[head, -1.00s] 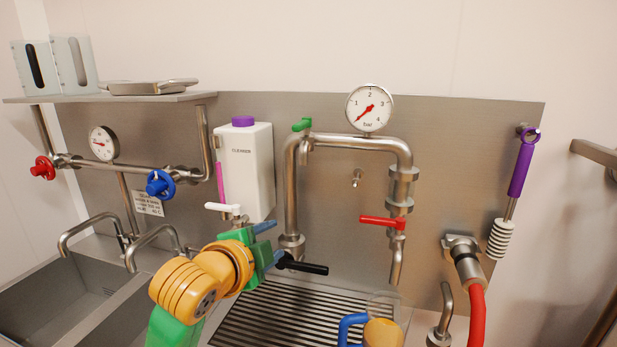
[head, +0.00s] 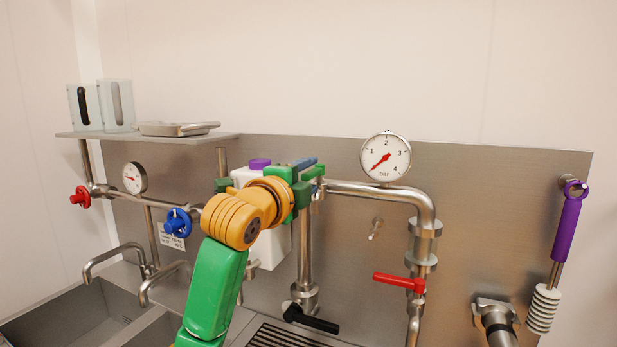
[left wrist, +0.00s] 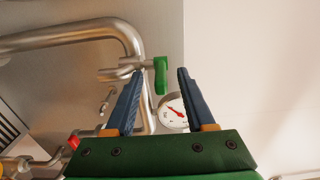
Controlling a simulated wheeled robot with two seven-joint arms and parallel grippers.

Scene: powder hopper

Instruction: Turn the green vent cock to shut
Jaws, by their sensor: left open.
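The green vent cock (left wrist: 160,76) sits on the top bend of the steel pipe, and its small handle also shows in the head view (head: 314,172). My left gripper (head: 312,166) is raised beside it, partly hiding it in the head view. In the left wrist view the blue fingers of my left gripper (left wrist: 160,73) are open, with the green handle between the tips, nearer the left finger. I see no clear contact. My right gripper is not in view.
A pressure gauge (head: 386,158) stands on the pipe close to the right. A white bottle with a purple cap (head: 260,163) is behind my left arm. A red lever (head: 399,282) and a black lever (head: 310,318) are lower down. The wall above is clear.

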